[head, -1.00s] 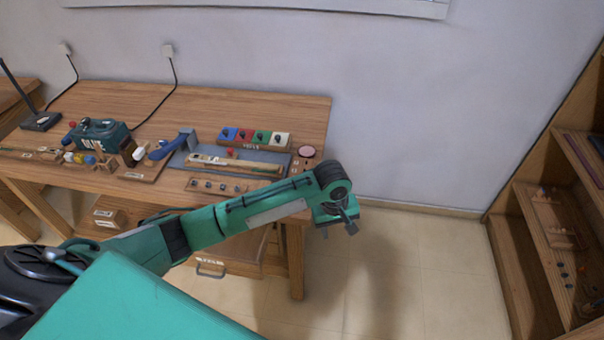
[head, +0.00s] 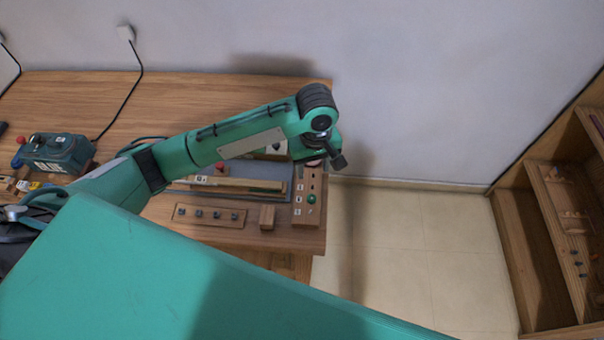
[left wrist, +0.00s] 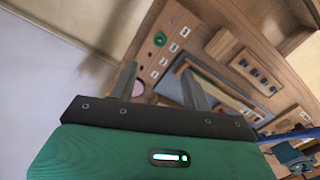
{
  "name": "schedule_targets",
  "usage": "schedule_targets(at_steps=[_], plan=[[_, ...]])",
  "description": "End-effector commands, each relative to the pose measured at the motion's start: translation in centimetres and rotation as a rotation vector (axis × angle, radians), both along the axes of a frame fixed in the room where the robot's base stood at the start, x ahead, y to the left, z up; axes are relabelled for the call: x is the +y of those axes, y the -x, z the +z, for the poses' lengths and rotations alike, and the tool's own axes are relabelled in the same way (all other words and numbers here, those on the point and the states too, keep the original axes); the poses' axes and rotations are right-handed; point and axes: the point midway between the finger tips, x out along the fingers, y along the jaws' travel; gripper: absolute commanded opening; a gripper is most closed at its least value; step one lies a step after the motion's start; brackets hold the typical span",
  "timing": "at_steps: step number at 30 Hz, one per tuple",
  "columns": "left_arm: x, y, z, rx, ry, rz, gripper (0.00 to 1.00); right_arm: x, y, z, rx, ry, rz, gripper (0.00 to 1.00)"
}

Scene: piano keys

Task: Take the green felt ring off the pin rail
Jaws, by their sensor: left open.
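The green felt ring (head: 311,199) is small and round, near the front end of the narrow wooden pin rail (head: 299,221) at the table's right edge. In the left wrist view the ring (left wrist: 160,39) lies on the rail beside a row of small white labels. Whether a pin passes through it is too small to tell. My left gripper (head: 326,163) is above the rail's back end, apart from the ring. In the left wrist view its two fingers (left wrist: 159,74) are spread with nothing between them, and the ring shows beyond their tips. My right gripper is not in view.
A grey tray (head: 277,182) with a long wooden piece lies left of the rail. A small wooden block (head: 267,216) and a strip with several dark knobs (head: 208,215) sit in front. The wall (head: 430,90) is behind; floor lies right of the table.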

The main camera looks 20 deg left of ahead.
Motion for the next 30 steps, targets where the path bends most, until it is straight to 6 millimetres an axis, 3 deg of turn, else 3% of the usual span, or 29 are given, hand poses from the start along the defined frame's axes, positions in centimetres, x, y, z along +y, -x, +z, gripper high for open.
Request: schedule_targets(at_steps=[4,9,12,16,23,30], plan=[[-0.1,0.1,-0.9,0.004,0.000,-0.001,0.49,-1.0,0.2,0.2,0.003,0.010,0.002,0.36],[-0.1,0.1,-4.2,0.004,0.000,0.000,0.49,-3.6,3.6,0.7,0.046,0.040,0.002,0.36],[0.0,0.2,-6.1,0.003,-0.001,-0.001,0.49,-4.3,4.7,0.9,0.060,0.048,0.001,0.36],[-0.1,0.1,-7.9,0.001,0.000,0.000,0.49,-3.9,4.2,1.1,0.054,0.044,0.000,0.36],[0.0,0.1,-9.4,0.002,-0.001,0.000,0.49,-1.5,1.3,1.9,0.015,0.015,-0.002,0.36],[0.1,0.0,-12.9,0.001,-0.002,-0.002,0.49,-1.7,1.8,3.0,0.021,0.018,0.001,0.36]])
